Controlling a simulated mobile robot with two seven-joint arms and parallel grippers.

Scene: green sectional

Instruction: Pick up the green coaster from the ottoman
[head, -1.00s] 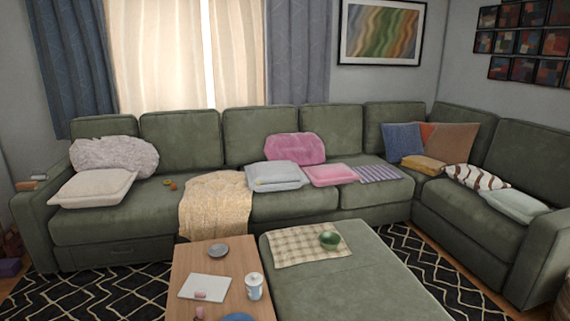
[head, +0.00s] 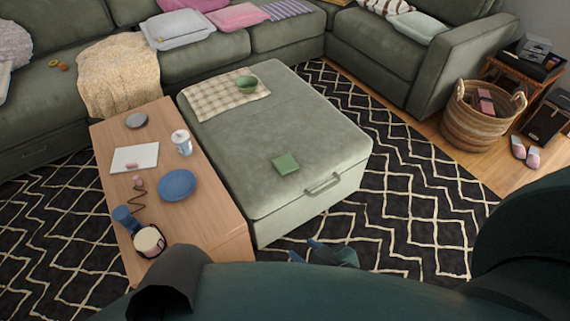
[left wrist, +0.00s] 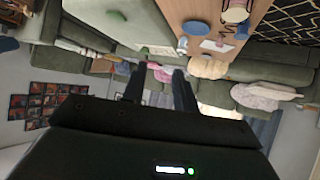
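The green coaster (head: 286,164) is a small flat square lying on the green ottoman (head: 318,128), near its front edge and above the handle. In the head view, part of my right gripper (head: 308,251) shows low in the middle, in front of the ottoman and apart from the coaster. It is small and partly hidden by my own body, so its opening is unclear. In the left wrist view, my left gripper (left wrist: 160,88) has its two dark fingers apart with nothing between them.
A green bowl (head: 247,84) stands on a checked cloth (head: 213,100) on the ottoman. A wooden table (head: 206,220) with a blue plate (head: 177,185), a white canister (head: 182,142) and mugs adjoins its left. A wicker basket (head: 472,125) is at right. Patterned rug lies right of the ottoman.

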